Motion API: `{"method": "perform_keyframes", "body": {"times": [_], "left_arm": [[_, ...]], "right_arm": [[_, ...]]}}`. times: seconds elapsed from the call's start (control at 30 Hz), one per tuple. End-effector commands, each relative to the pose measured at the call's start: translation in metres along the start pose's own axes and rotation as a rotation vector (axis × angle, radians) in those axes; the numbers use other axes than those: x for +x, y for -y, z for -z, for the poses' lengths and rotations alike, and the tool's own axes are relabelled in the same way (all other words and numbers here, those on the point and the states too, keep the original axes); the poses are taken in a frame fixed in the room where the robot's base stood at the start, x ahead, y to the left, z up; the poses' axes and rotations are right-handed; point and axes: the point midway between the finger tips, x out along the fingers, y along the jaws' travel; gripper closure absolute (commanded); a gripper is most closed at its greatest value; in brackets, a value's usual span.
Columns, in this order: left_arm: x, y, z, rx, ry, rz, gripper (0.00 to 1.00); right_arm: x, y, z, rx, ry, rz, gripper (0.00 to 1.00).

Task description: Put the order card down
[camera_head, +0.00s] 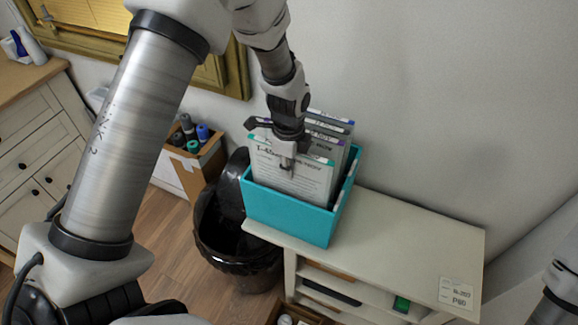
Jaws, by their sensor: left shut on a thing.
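The order card (308,183) is a pale sheet with dark printed text and a small green tab. It stands nearly upright at the front of a teal box (287,214), its lower edge hidden behind the box's front wall. I cannot tell whether it touches the bottom. My left gripper (287,166) reaches down from above and is shut on the upper part of this card. Several similar cards (345,148) with coloured tabs stand behind it in the box. My right gripper is out of view; only part of that arm shows at the lower right.
The box stands at the left end of a pale shelf unit (405,240), whose top is clear to the right except for a label (457,292). A black bin (235,262) stands left of the unit. A carton of rolls (205,168) is behind it, near the wall.

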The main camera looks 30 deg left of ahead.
Motion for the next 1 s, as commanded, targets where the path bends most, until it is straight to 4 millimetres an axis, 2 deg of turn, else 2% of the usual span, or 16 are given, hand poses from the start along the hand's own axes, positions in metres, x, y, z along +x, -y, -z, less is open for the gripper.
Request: {"method": "perform_keyframes", "body": {"times": [0.1, 0.4, 0.43, 0.47, 0.5, 0.87, 1.0], "left_arm": [[0.011, 0.000, 0.000, 0.000, 0.000, 0.000, 1.00], [0.015, 0.000, 0.000, 0.000, 0.000, 0.001, 1.00], [0.014, 0.000, 0.000, 0.000, 0.000, 0.001, 0.75], [0.014, 0.000, 0.000, 0.000, 0.000, 0.001, 0.64], [0.014, 0.000, 0.000, 0.000, 0.000, 0.001, 0.60], [0.009, 0.001, 0.000, 0.000, 0.000, 0.002, 0.60], [-0.015, 0.001, 0.000, 0.000, 0.000, 0.006, 0.60]], "right_arm": [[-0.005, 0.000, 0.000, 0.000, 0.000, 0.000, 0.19], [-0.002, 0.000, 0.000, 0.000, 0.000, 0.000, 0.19], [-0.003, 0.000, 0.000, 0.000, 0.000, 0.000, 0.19], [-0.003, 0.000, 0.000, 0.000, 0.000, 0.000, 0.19], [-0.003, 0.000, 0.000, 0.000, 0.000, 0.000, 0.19], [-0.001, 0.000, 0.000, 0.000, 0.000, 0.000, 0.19], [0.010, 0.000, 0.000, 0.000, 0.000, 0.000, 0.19]]}}
